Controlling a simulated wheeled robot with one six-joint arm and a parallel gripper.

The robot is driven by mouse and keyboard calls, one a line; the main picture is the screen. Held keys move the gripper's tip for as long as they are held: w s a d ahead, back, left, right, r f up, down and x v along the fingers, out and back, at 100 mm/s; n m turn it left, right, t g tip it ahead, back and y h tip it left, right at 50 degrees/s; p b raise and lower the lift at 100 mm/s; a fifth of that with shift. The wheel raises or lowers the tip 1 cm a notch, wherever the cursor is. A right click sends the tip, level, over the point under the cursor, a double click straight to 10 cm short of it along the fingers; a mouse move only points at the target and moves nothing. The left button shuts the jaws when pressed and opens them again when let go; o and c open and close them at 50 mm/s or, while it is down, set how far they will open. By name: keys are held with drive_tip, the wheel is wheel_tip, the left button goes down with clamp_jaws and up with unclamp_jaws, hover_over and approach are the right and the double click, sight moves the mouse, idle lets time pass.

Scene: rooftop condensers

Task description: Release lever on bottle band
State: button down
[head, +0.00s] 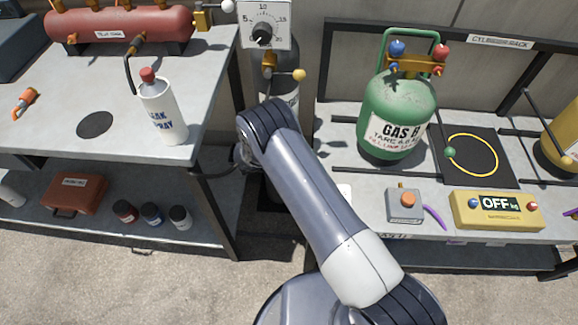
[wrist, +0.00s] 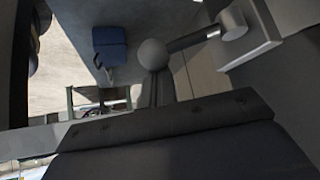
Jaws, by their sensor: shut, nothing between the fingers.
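A dark gas bottle (head: 289,84) stands between the two benches, its lower part hidden behind my arm. I cannot make out a band or its lever in the head view. In the wrist view a grey ball knob (wrist: 152,54) sits on a short rod (wrist: 195,41) that runs to a pale bracket (wrist: 248,32); this looks like the lever, though I cannot be sure. My gripper (wrist: 156,88) is shut and empty, its narrow fingers just below the knob in the picture. Whether they touch it is unclear. The gripper is hidden by the arm in the head view.
A dial box (head: 265,24) stands above the bottle. The left bench (head: 60,128) carries a spray bottle (head: 162,108) near its edge. The right bench holds a green cylinder (head: 397,112), a small grey box (head: 404,205) and a yellow scale readout (head: 497,209).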

drive_tip(key=shift+s+a+f+b, duration=0.15)
drive_tip(key=shift+s+a+b, duration=0.3)
drive_tip(key=shift+s+a, duration=0.25)
drive_tip(key=shift+s+a+b, duration=0.15)
drive_tip(key=shift+a, duration=0.35)
drive_tip(key=shift+s+a+b, duration=0.15)
drive_tip(key=shift+a, duration=0.55)
drive_tip(key=p+v, duration=0.1)
drive_tip(key=v, duration=0.6)
drive_tip(key=shift+r, duration=0.4)
drive_tip(key=shift+f, duration=0.1)
